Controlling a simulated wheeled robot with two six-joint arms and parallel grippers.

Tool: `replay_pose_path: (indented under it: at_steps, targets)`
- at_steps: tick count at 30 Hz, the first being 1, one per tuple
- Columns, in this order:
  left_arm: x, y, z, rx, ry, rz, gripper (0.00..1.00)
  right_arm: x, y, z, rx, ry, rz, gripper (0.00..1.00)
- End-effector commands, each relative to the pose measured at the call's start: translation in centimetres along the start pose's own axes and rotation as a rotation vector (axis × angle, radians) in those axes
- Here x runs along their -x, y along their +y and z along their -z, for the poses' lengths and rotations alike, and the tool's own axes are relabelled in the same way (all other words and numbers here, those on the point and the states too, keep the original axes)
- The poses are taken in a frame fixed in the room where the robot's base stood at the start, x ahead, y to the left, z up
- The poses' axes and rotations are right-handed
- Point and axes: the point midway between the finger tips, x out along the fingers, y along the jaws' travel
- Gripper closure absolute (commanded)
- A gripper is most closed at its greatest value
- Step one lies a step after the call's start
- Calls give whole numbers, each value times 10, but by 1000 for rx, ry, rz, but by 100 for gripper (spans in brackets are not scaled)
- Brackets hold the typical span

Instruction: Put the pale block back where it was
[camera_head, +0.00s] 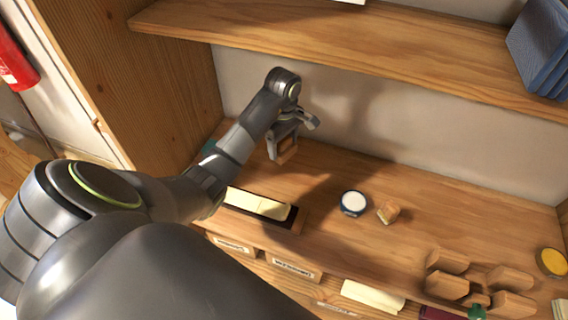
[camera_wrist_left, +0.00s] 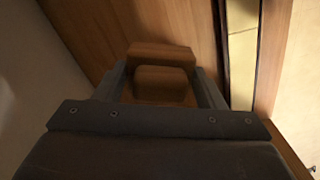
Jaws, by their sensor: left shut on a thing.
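My left gripper (camera_head: 284,150) is shut on a small wooden block (camera_head: 287,151) above the back left of the wooden shelf. In the left wrist view the held wooden block (camera_wrist_left: 160,82) sits between the two fingers and looks brown in shadow. Pale cream bars (camera_head: 258,204) lie end to end in a dark slotted tray below and left of the gripper. They also show at the right of the left wrist view (camera_wrist_left: 241,60). My left forearm passes close beside the tray and may hide part of its left end. My right gripper is not in view.
A blue jar with a white top (camera_head: 354,202) and a small wooden piece (camera_head: 388,211) stand right of the tray. Several wooden blocks (camera_head: 447,260) and a yellow-topped jar (camera_head: 551,262) are at the right. An upper shelf (camera_head: 350,50) overhangs the back.

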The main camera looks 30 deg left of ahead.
Motion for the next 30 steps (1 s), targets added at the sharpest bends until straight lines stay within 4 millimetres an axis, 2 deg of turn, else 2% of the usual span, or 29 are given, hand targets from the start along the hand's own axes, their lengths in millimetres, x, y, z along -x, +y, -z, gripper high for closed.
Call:
replay_pose_path:
  at_steps: [9, 12, 20, 25, 30]
  targets:
    - [-46, 0, 0, 2, 0, -1, 55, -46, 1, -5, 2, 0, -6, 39]
    - [-55, 0, 0, 2, 0, 0, 55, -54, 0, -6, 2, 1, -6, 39]
    - [-73, 0, 0, 3, 0, 1, 55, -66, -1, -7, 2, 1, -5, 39]
    - [-91, -1, 0, 3, -2, 3, 55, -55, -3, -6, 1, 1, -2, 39]
    - [-94, 0, 0, 3, 0, -1, 55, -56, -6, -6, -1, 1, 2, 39]
